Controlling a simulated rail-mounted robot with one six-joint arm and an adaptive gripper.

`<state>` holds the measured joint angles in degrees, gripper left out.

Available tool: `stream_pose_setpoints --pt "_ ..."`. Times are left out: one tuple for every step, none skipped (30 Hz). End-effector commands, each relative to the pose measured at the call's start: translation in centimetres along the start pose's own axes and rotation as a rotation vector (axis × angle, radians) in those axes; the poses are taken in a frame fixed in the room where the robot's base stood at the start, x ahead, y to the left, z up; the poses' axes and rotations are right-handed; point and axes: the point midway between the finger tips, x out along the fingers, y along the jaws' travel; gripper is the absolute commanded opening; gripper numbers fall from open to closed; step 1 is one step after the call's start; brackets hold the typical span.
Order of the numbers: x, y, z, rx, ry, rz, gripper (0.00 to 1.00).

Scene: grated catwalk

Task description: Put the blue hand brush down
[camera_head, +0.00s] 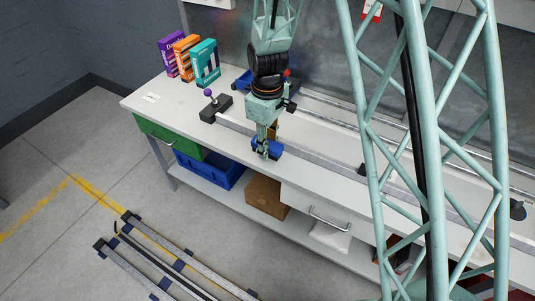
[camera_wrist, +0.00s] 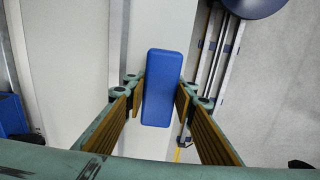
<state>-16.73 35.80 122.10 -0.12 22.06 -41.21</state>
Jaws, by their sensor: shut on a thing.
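The blue hand brush (camera_head: 268,150) is between the fingers of my gripper (camera_head: 266,142), close to the front edge of the white workbench (camera_head: 318,168). In the wrist view the brush (camera_wrist: 162,88) shows as a long blue block with rounded corners, and the two yellow-lined fingers of my gripper (camera_wrist: 162,92) close on its long sides. The bench top (camera_wrist: 152,22) lies below the brush, and the floor shows to the right of it. The bristles are hidden. I cannot tell whether the brush touches the bench.
Purple (camera_head: 171,56), orange (camera_head: 187,57) and teal (camera_head: 205,63) boxes stand at the bench's far left. A black block with a purple knob (camera_head: 209,92) ends a metal rail (camera_head: 240,127) along the bench. A blue bin (camera_head: 243,82) sits behind my gripper. Bare bench top lies left.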

Motion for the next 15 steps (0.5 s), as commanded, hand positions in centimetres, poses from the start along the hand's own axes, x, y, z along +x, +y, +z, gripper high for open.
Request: stream_pose_setpoints --pt "0.3 0.0 0.0 0.000 -0.001 -0.001 0.08" --pt "0.5 0.0 0.0 0.000 -0.001 -0.001 0.08" --pt "0.8 0.0 0.0 0.000 -0.001 0.000 0.08" --pt "1.1 0.0 0.0 0.000 0.000 0.000 0.08" --pt "1.4 0.0 0.0 0.000 0.000 0.000 0.08" --pt "1.8 0.0 0.0 0.000 -0.001 0.000 0.08" --pt "2.1 0.0 0.0 0.000 -0.001 -0.001 0.08" --pt "2.4 -0.1 0.0 0.000 -0.001 -0.001 0.08" --pt "2.8 -0.1 0.0 0.000 -0.001 -0.001 0.08" --pt "3.0 -0.1 0.0 0.000 -0.001 -0.001 0.08" --pt "3.2 0.0 0.0 0.000 0.000 0.000 0.08" --pt "3.4 0.0 0.0 0.000 0.000 0.000 0.08" --pt "3.4 0.0 0.0 0.000 0.000 0.000 0.08" --pt "3.5 0.0 0.0 0.000 0.001 0.001 0.08" --pt "3.5 0.0 0.0 0.000 0.001 0.001 0.08"
